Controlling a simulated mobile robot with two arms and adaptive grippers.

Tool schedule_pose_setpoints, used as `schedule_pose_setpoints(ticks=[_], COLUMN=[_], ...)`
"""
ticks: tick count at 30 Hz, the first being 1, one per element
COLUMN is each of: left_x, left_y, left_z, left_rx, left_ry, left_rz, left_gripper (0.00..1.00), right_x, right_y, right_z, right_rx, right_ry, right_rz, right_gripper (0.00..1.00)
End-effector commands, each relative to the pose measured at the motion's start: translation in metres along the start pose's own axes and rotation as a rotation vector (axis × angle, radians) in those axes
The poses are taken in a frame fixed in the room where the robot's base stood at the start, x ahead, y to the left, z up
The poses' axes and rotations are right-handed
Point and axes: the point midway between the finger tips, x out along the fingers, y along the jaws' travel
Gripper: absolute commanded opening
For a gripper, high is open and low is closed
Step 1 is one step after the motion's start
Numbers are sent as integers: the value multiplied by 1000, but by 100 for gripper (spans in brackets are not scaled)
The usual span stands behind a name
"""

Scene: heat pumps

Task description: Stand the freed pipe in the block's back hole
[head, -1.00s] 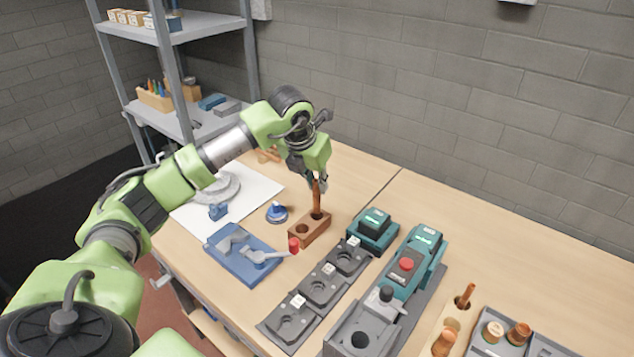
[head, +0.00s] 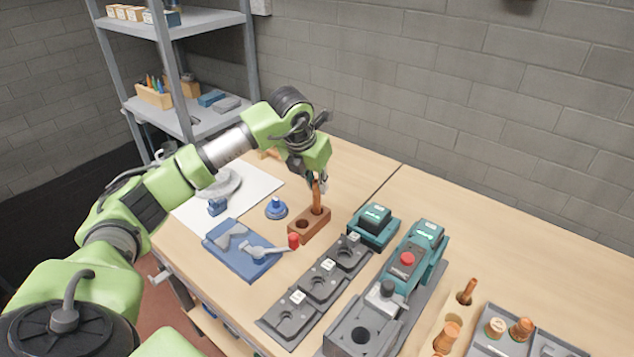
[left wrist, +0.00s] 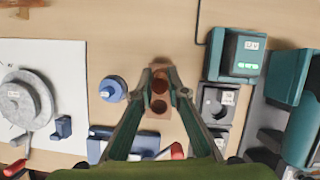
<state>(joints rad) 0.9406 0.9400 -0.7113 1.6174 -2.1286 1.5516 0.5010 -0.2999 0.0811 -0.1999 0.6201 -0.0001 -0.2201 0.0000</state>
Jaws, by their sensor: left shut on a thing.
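The copper pipe (head: 316,196) stands upright at the back hole of the brown block (head: 309,230). Its lower end is at or in that hole; how deep it sits I cannot tell. My left gripper (head: 319,182) is above the block, pointing down, shut on the pipe's upper part. In the left wrist view the fingers (left wrist: 160,84) reach down on both sides of the block (left wrist: 152,122), and the pipe is seen nearly end-on between them. The block's front hole (left wrist: 158,106) is dark and empty. My right gripper is out of view.
A blue clamp fixture (head: 240,255) with a red-tipped handle (head: 294,241) lies close in front of the block. A blue knobbed piece (head: 276,209) stands left. Grey trays (head: 318,285) and teal units (head: 374,228) stand right. Open tabletop lies behind the block.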

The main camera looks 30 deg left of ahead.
Motion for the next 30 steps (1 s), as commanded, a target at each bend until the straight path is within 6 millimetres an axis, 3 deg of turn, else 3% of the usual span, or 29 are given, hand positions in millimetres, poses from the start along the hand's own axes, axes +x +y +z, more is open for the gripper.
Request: schedule_pose_setpoints(ticks=[30], left_x=[20], left_y=[0], left_z=[-8], left_rx=[0], left_ry=[0], left_rz=[0], left_gripper=[0], right_x=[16], right_y=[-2], right_z=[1], right_rx=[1], right_ry=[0], right_rz=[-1], right_gripper=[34])
